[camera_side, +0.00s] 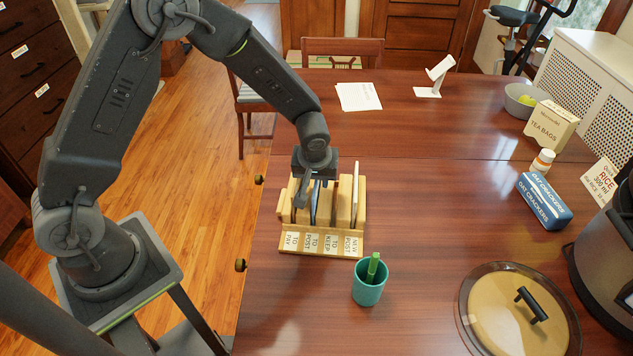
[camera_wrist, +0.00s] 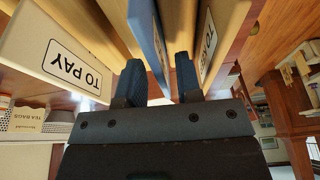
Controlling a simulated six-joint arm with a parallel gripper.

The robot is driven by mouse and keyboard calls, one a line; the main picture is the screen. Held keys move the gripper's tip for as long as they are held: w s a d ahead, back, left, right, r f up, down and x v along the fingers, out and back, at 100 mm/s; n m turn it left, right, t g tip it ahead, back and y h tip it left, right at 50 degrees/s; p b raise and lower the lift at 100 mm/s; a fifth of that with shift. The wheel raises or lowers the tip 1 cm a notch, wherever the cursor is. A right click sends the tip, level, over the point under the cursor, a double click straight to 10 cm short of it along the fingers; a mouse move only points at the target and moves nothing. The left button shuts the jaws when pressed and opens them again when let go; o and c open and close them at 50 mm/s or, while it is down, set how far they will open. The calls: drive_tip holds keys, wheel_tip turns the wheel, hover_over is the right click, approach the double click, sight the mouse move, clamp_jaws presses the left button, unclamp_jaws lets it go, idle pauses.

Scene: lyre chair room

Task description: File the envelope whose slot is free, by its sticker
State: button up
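A wooden letter rack (camera_side: 322,252) stands on the table, its front labels reading TO PAY, TO POST, TO KEEP and NEW POST from left to right. A pale envelope (camera_side: 355,195) stands at the rack's right end, by NEW POST. A blue envelope (camera_side: 314,205) and brown edges stand further left. In the wrist view, a cream face (camera_wrist: 35,35) at left bears a TO PAY sticker. My gripper (camera_side: 310,200) is down at the rack; in the wrist view its fingers (camera_wrist: 160,82) look open, with the blue envelope (camera_wrist: 150,35) between them. A tan envelope (camera_wrist: 222,35) bears a partly hidden sticker.
A teal cup (camera_side: 369,290) with a green pen stands just right of the rack's front. The table behind the rack holds white papers (camera_side: 358,97).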

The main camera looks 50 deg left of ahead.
drive_tip(key=v, duration=1)
drive_tip(key=shift+s+r, duration=0.1)
drive_tip(key=s+a+r+m+t, duration=0.1)
drive_tip(key=s+a+r+m, duration=0.15)
drive_tip(key=s+r, duration=0.7)
drive_tip(key=s+r+m+t+h, duration=0.2)
drive_tip(key=s+r+m, duration=0.3)
drive_tip(key=s, duration=0.7)
drive_tip(key=shift+d+r, duration=0.15)
drive_tip(key=shift+r, duration=0.45)
